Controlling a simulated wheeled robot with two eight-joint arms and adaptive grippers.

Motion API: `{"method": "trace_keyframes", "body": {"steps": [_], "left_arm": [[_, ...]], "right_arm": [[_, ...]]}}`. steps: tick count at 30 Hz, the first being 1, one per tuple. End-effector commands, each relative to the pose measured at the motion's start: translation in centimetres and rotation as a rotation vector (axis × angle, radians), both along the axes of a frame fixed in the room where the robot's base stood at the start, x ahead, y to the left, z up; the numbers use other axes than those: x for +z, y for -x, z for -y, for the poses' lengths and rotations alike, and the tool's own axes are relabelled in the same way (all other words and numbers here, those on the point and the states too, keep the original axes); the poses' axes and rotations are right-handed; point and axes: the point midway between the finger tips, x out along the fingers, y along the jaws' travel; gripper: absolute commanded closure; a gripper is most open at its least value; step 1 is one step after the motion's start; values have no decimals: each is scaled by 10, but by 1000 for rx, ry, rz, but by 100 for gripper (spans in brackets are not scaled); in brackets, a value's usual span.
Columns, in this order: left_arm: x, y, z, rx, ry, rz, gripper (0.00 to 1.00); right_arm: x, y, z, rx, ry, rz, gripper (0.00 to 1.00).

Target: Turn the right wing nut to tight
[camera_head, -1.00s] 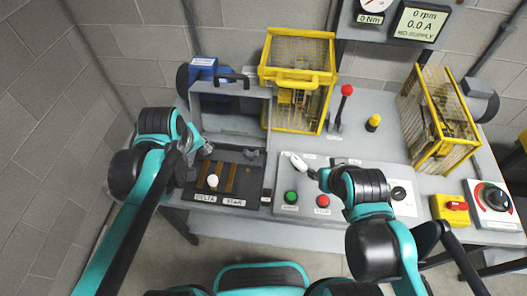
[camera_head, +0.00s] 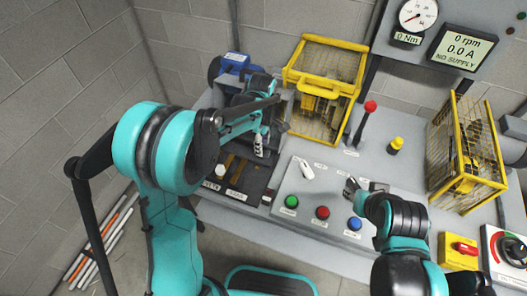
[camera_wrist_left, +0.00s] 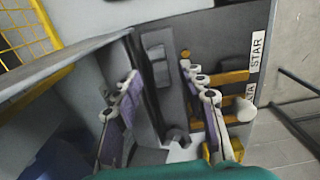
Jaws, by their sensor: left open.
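The black terminal board (camera_head: 262,180) with brass bars lies left of the button panel, partly hidden by my left arm. In the left wrist view the board (camera_wrist_left: 222,50) shows brass bars, a white knob (camera_wrist_left: 245,108) and the STAR label. A small grey nut-like piece (camera_wrist_left: 176,136) sits low between the fingers; I cannot tell for sure whether it is the right wing nut. My left gripper (camera_head: 260,148) is over the board's far part; in the wrist view its fingers (camera_wrist_left: 160,117) are apart and empty. My right gripper (camera_head: 350,187) is over the button panel, its fingers too small to read.
The button panel (camera_head: 290,218) has green, red and blue buttons and a white lever (camera_head: 305,168). A yellow cage (camera_head: 318,88), a red-knobbed lever (camera_head: 364,122) and another yellow cage (camera_head: 466,150) stand behind and right. The gauge (camera_head: 418,14) reads 0 Nm.

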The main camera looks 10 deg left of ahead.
Motion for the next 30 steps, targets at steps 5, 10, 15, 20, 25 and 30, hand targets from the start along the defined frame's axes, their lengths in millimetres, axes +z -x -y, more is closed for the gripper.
{"method": "trace_keyframes", "body": {"steps": [5,10,15,20,25,30], "left_arm": [[-27,0,0,-1,0,1,59],[-34,0,0,-1,0,1,59],[-34,0,0,-1,0,1,59],[-34,0,0,-1,0,1,85],[-34,0,0,-1,0,1,100],[-34,0,0,-10,0,1,100]], "right_arm": [[-11,0,0,0,0,0,60],[-13,0,0,0,0,0,60],[-13,0,0,0,0,0,60],[-12,0,0,0,0,0,60],[-13,0,0,0,0,0,60],[-12,0,0,0,0,0,60]]}}
